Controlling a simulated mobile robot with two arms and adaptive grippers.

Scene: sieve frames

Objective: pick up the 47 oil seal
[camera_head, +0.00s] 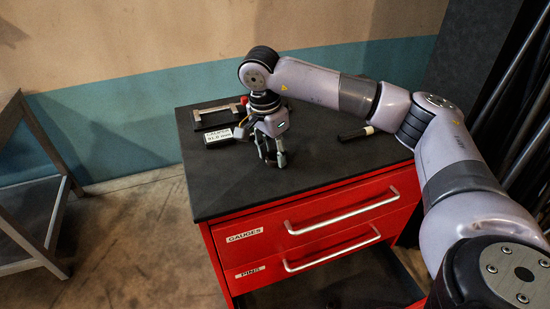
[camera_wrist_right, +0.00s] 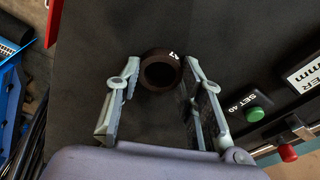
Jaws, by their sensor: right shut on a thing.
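The 47 oil seal shows in the right wrist view as a dark ring (camera_wrist_right: 158,53) with a white "47" on its upper right rim. It sits between the two fingertips of my right gripper (camera_wrist_right: 162,66), which is shut on it. In the head view my right gripper (camera_head: 272,161) points down, low over the black top of the red cabinet. The seal is hard to make out there behind the fingers. My left gripper is in neither view.
The red cabinet (camera_head: 320,221) has drawers marked GAUGES and PINS. Left of the gripper, on the black top (camera_head: 225,187), are a black frame-shaped gauge (camera_head: 198,119) and a white display label (camera_head: 218,136). A black marker-like rod (camera_head: 352,135) lies to the right. A grey bench (camera_head: 50,215) stands left.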

